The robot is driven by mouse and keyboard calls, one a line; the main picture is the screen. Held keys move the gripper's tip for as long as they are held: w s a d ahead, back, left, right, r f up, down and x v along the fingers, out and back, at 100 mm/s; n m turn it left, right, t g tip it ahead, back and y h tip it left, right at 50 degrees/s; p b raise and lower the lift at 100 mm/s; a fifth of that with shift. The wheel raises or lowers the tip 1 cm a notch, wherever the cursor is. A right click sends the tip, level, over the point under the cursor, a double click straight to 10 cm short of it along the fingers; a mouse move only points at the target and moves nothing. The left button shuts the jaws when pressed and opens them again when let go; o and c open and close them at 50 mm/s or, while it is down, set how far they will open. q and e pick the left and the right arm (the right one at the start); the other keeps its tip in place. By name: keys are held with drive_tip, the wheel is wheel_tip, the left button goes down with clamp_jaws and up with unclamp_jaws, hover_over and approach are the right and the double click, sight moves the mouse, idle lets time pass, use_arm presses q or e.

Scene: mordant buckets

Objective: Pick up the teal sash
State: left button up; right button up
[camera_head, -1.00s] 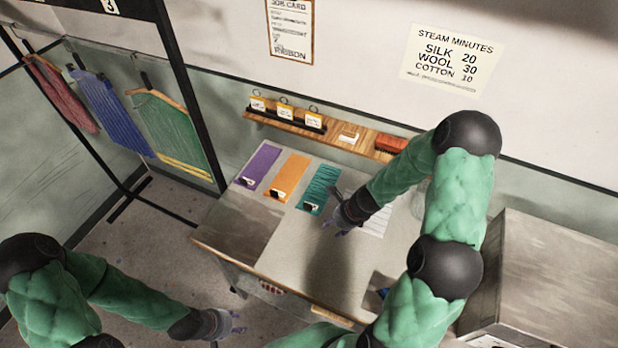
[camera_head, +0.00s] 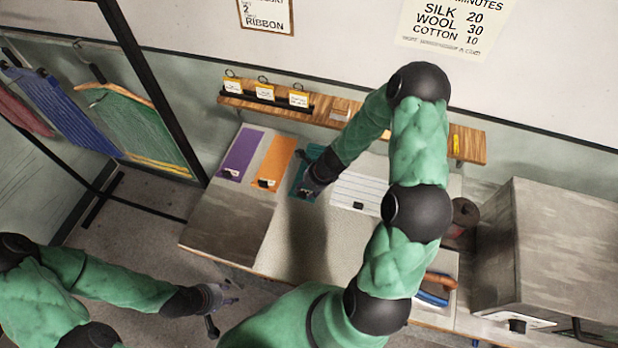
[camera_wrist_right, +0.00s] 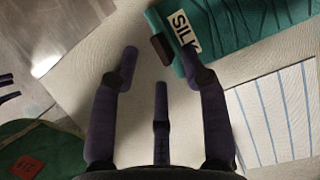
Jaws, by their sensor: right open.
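The teal sash (camera_head: 310,157) lies flat on the work table, beside the orange and purple strips. In the head view my right gripper (camera_head: 308,187) covers much of its near part. In the right wrist view the sash (camera_wrist_right: 262,28) is at the upper right, with a white SILK label (camera_wrist_right: 184,32) and a dark block (camera_wrist_right: 160,49) at its end. My right gripper (camera_wrist_right: 158,68) is open and empty, its fingers spread just short of that end. My left gripper (camera_head: 222,297) is open and empty at the lower left, away from the table.
The orange strip (camera_head: 276,160) and purple strip (camera_head: 241,155) lie left of the sash. A lined white sheet (camera_head: 358,190) lies to its right. A wooden shelf (camera_head: 330,112) runs behind. A large grey box (camera_head: 565,245) stands at the right. The table's near middle is clear.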

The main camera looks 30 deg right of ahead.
sight(302, 193)
drive_tip(key=shift+a+f, duration=0.1)
drive_tip(key=shift+f, duration=0.3)
drive_tip(key=b+x, duration=0.2)
drive_tip(key=x, duration=0.2)
drive_tip(key=shift+w+b, duration=0.1)
drive_tip(key=shift+b, duration=0.25)
clamp_jaws()
